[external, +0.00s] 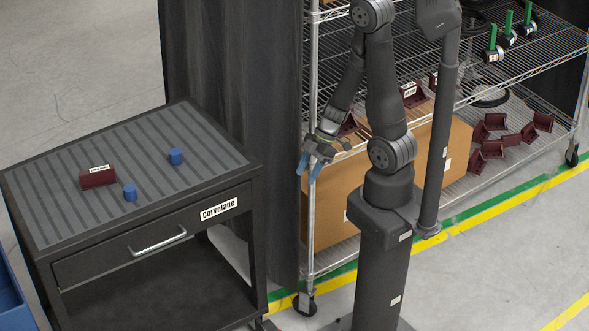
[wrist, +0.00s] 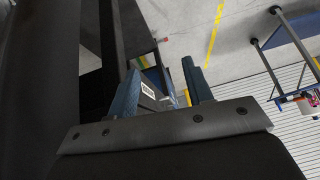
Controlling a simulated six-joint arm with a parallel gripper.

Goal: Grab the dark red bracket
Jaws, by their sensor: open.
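A dark red bracket (external: 98,177) with a white label sits on the ridged grey top of the black cart (external: 60,211) at the left of the external view. My gripper (external: 311,166) is in front of the wire shelf, well to the right of the cart and apart from the bracket. Its blue fingers point down and are open. In the wrist view the two blue fingers of my gripper (wrist: 161,90) stand apart with nothing held between them. The bracket on the cart cannot be made out in the wrist view.
Two blue cylinders (external: 130,192) (external: 175,156) stand near the bracket. More dark red brackets (external: 492,149) lie on the lower shelf, and others are in or by the cardboard box (external: 320,205). A dark curtain (external: 235,90) hangs behind the cart. A blue bin (external: 12,290) is at lower left.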

